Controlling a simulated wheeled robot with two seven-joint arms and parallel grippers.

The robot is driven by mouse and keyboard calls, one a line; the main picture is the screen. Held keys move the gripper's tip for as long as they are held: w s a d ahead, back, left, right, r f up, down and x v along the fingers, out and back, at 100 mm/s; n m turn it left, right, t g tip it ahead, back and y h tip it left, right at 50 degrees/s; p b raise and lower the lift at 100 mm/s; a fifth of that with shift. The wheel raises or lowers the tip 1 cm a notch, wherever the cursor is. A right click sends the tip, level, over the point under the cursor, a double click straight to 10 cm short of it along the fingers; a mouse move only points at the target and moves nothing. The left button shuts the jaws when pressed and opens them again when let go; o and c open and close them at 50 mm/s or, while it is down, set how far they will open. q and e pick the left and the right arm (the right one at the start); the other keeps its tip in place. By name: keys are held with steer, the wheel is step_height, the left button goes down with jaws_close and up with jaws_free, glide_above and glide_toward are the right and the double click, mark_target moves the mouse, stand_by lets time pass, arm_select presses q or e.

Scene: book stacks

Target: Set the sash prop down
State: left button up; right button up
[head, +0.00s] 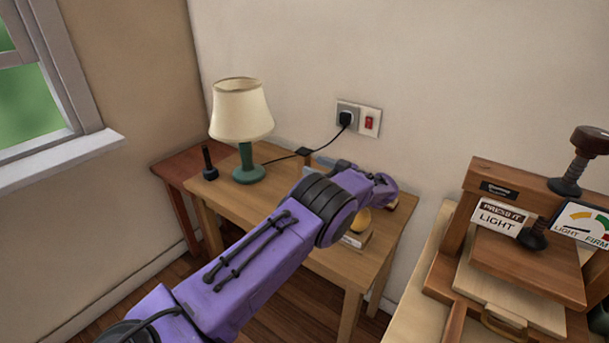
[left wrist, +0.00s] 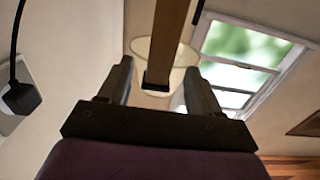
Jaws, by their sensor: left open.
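A brown wooden bar, which looks like the sash prop (left wrist: 168,40), runs between the two fingers of my left gripper (left wrist: 160,85) in the left wrist view. The near end of the bar is dark. The fingers are open, with visible space on either side of the bar. In the head view my left gripper (head: 325,163) is over the wooden desk (head: 280,211), right of the lamp, and largely hidden behind my purple forearm. I cannot tell in the head view where the bar meets the desk. My right gripper is not in view.
A table lamp (head: 241,112) with a green base stands left of the gripper. A black cord runs to the wall socket (head: 348,116). A yellow object (head: 361,220) sits beyond my arm. A wooden press (head: 525,262) stands at right.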

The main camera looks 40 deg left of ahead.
mark_target(299, 159)
arm_select(q)
steer(key=a, duration=0.7)
steer(key=shift+s+p, duration=0.4)
jaws_close()
